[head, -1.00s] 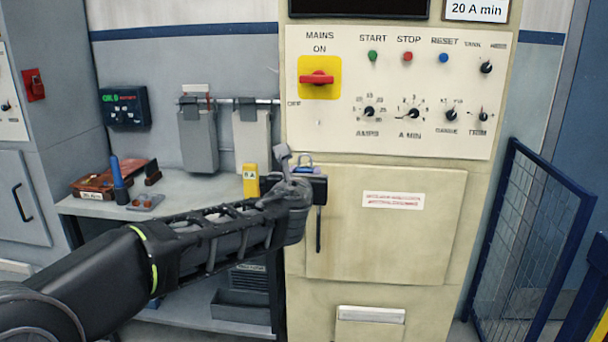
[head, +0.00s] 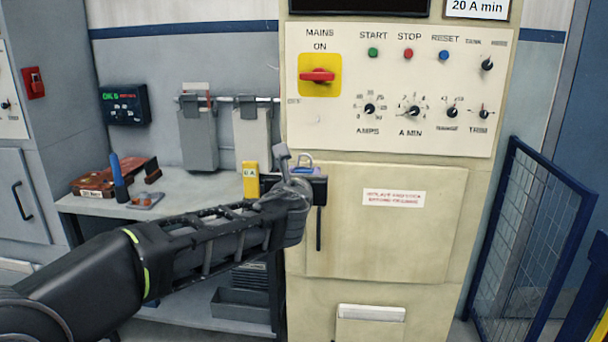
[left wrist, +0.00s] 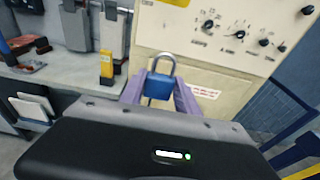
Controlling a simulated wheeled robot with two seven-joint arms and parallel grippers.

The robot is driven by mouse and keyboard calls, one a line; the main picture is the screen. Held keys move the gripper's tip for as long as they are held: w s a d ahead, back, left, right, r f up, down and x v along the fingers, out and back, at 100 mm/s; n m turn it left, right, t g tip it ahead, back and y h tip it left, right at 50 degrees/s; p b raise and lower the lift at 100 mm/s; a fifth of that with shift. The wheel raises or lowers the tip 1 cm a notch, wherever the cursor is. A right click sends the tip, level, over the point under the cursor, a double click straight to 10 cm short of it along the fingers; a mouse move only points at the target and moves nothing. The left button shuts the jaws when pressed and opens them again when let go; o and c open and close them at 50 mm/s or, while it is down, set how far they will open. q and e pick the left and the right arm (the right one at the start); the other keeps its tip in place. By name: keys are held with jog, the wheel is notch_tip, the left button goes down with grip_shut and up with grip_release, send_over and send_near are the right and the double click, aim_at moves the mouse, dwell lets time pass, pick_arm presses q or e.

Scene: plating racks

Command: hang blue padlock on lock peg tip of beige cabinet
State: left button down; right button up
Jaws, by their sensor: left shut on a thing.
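My left gripper (head: 304,168) is in front of the beige cabinet (head: 390,230), below its control panel. In the left wrist view the gripper (left wrist: 160,92) is shut on the blue padlock (left wrist: 158,86). The padlock is held upright, its silver shackle pointing up between the two purple fingers. In the head view only the shackle and top of the padlock (head: 304,160) show behind the gripper. A small pale spot (head: 317,119) on the panel under the red mains switch (head: 317,76) may be the lock peg tip; it is too small to be sure. My right gripper is out of view.
A grey bench (head: 185,195) left of the cabinet holds a yellow block (head: 250,180), a blue bottle-like tool (head: 119,178) and a brown box (head: 95,184). Grey holders (head: 198,135) hang on a rail above. A blue mesh guard (head: 525,240) stands at the right.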

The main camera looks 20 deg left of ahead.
pick_arm(q)
jog(key=shift+s+r, duration=0.1)
jog(key=v, duration=0.2)
jog(key=shift+s+d+r, duration=0.1)
jog(key=shift+s+r, duration=0.1)
jog(key=shift+s, duration=0.15)
dwell(0.5)
jog(key=shift+f+v, duration=0.15)
jog(key=shift+v, duration=0.85)
jog(key=shift+f+v, duration=0.15)
jog(key=shift+v, duration=0.85)
jog(key=shift+f, duration=0.1)
